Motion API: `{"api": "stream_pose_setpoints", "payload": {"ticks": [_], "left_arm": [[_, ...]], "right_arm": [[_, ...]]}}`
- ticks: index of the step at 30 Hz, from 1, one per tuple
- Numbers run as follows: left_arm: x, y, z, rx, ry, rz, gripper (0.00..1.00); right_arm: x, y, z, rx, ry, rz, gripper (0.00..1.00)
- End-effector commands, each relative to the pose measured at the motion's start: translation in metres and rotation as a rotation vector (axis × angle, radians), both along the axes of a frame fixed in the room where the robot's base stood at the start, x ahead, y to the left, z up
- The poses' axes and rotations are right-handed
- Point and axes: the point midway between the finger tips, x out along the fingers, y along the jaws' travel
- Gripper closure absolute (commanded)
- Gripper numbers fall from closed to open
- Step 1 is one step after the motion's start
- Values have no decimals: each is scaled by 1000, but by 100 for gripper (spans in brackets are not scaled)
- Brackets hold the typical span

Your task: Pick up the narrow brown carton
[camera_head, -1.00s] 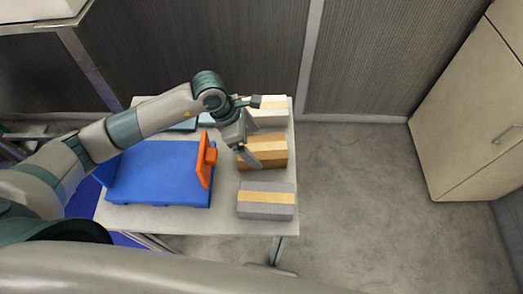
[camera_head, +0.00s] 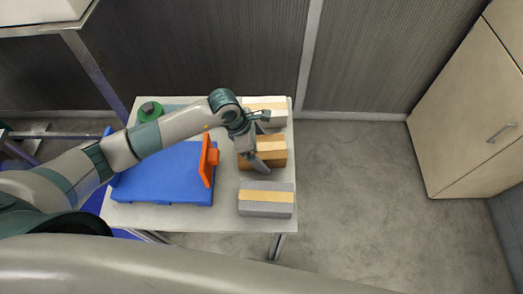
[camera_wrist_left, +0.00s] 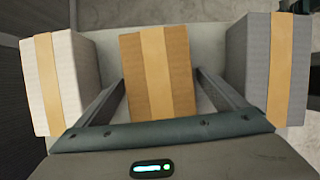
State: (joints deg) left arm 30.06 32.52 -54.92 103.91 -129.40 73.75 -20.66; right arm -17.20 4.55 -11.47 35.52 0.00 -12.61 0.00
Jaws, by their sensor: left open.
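The narrow brown carton (camera_head: 274,154) lies on the table in the middle of a row of three cartons, with a lighter tape strip along it. It also shows in the left wrist view (camera_wrist_left: 183,75), centred between the fingers. My left gripper (camera_head: 262,140) is open above the brown carton, one finger on each side of it. In the left wrist view the left gripper (camera_wrist_left: 160,92) has its fingers in the gaps beside the carton; I cannot tell whether they touch it. Part of the carton is hidden by the gripper in the head view. My right gripper is not seen.
A white carton (camera_head: 279,118) and a grey carton (camera_head: 266,210) flank the brown one, with narrow gaps. A blue platform (camera_head: 160,175) with an orange upright piece (camera_head: 208,160) stands left on the table (camera_head: 225,218). A green round object (camera_head: 150,111) is behind.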

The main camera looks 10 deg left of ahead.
Motion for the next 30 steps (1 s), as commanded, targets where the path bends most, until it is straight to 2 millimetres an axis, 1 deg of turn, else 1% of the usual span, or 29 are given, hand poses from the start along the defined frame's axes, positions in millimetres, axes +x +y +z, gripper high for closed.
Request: {"api": "stream_pose_setpoints", "payload": {"ticks": [3, 4, 5, 6, 8, 9, 10, 11, 19, 23, 26, 30], "left_arm": [[0, 0, 0, 0, 0, 0, 8], [0, 0, 0, 0, 0, 0, 13], [0, 0, 0, 0, 0, 0, 20], [0, 0, 0, 0, 0, 0, 29], [0, 0, 0, 0, 0, 0, 44], [0, 0, 0, 0, 0, 0, 53], [0, 0, 0, 0, 0, 0, 60], [1, 0, 1, -1, -1, 0, 63], [1, 0, 2, -2, -2, -1, 63], [1, 0, 7, -1, -3, 0, 63], [2, 0, 15, -3, -5, -1, 63], [2, 0, 34, -3, -7, -2, 63]], "right_arm": [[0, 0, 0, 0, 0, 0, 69], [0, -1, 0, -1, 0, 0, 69], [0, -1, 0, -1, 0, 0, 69], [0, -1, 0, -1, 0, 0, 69], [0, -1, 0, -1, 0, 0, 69], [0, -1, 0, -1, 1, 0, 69], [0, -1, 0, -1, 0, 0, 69], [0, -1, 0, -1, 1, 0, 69], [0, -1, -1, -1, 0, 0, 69], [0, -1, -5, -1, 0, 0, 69], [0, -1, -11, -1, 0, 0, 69], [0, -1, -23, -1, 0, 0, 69]]}}
